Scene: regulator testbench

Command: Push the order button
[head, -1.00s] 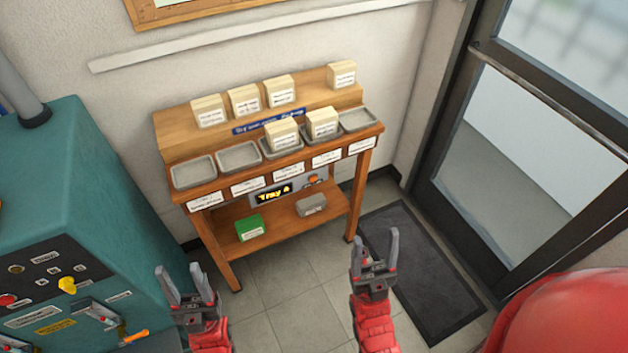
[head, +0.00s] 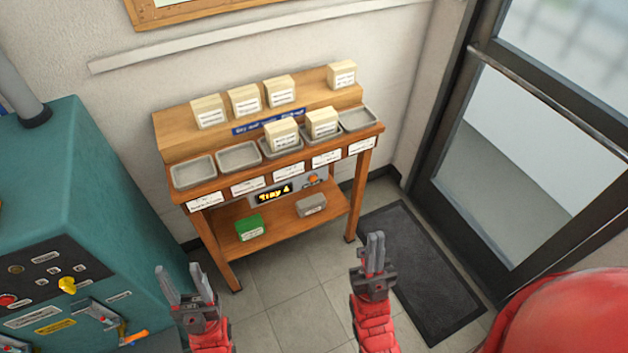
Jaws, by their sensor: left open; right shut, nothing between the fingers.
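An orange button (head: 313,179) sits on a small grey panel under the front edge of the wooden bench (head: 290,240), to the right of a dark display (head: 273,194) with yellow text that seems to read "Tray 4". My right gripper (head: 375,243) is shut and empty, in front of the bench and below and right of the button in the picture, apart from it. My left gripper (head: 181,280) is open and empty, low in the view between the teal machine and the bench. Neither gripper touches anything.
The bench carries several grey trays (head: 194,172) and several cream boxes (head: 342,75). A green box (head: 250,227) and a grey box (head: 311,205) are on its lower shelf. A teal machine (head: 60,190) stands left; a dark mat (head: 425,270) and glass door lie right.

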